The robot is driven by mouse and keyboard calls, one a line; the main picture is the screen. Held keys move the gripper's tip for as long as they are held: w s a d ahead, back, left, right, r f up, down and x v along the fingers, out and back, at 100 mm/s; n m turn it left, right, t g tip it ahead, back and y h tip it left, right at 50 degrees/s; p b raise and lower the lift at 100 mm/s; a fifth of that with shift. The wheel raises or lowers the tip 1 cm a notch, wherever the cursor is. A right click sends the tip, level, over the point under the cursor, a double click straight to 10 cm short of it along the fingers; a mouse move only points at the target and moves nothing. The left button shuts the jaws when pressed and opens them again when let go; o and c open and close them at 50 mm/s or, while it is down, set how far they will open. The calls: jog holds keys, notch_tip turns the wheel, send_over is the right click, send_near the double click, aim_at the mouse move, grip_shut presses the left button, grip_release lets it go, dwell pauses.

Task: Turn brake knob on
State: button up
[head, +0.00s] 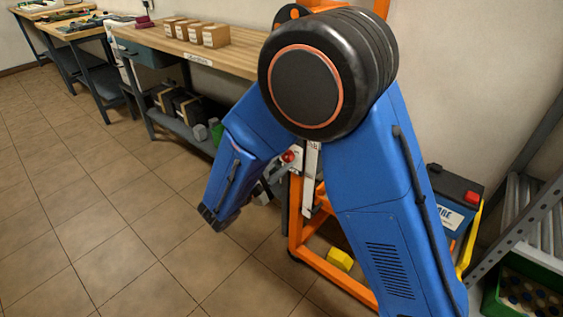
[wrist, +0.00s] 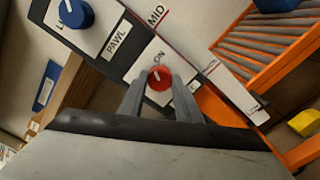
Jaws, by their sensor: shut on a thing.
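The red brake knob (wrist: 158,79) sits on a white label plate on a tilted panel, with the word ON printed just above it. A small pale mark shows near its upper edge, roughly toward ON; its exact angle is hard to read. My gripper (wrist: 160,89) has one finger on each side of the knob and is shut on it. In the head view the red knob (head: 288,156) shows small beside my blue arm, on the orange-framed stand. My arm hides most of the panel there, and the fingers (head: 277,169) are only partly visible.
A blue knob (wrist: 75,13) marked PAWL sits up-left of the red one. An orange frame (head: 296,225) with a yellow block (head: 340,258) stands below. A workbench (head: 240,62) with boxes is behind, and a blue battery (head: 452,205) is at right. Left floor is clear.

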jog(key=shift+m, duration=1.8)
jog(key=o, duration=1.1)
jog(key=shift+c, duration=0.2)
jog(key=v, duration=1.7)
jog(key=shift+s, duration=0.25)
jog(key=shift+a+f, duration=0.1)
jog(key=shift+a, duration=0.1)
